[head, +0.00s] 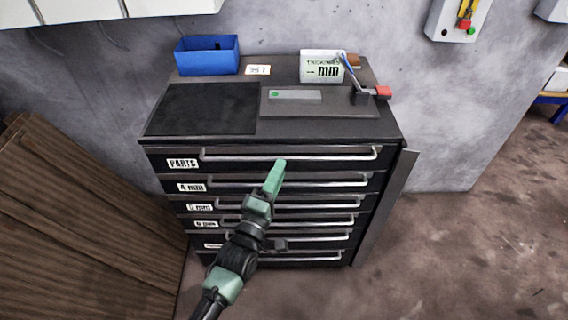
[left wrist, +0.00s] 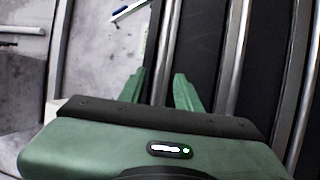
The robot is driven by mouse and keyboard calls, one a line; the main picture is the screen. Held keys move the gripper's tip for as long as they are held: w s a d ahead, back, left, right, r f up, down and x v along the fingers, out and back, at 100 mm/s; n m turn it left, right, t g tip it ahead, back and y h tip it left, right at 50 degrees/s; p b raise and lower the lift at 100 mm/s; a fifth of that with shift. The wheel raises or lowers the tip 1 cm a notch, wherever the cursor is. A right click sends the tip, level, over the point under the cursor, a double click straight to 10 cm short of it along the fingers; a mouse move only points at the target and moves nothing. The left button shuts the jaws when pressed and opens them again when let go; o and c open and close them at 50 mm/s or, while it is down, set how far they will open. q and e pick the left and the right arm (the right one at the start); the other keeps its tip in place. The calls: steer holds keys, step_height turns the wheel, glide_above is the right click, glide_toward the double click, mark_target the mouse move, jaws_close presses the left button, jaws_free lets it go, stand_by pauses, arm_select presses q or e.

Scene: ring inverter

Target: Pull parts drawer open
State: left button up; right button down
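The parts drawer (head: 240,166) is the top drawer of a dark cabinet, with a "PARTS" label (head: 183,163) at its left. Its long silver handle (head: 330,156) runs across the front; the drawer looks closed. My left gripper (head: 280,164) is at the middle of this drawer front, its tips just below the handle. In the left wrist view the two green fingers (left wrist: 158,88) are apart, and a silver bar passes between or just beyond them; I cannot tell whether they touch it. My right gripper is not in view.
Several labelled drawers with similar handles lie below, such as the 4 mm drawer (head: 230,186). A blue bin (head: 207,55), a thickness mm box (head: 321,67) and a red-handled tool (head: 376,92) are on top. Brown boards (head: 75,230) lean at left. Floor at right is clear.

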arm_select(q)
steer(key=x, duration=0.3)
steer(key=shift+w+d, duration=0.2)
steer(key=shift+w, duration=0.1)
jaws_close()
stand_by(1.2)
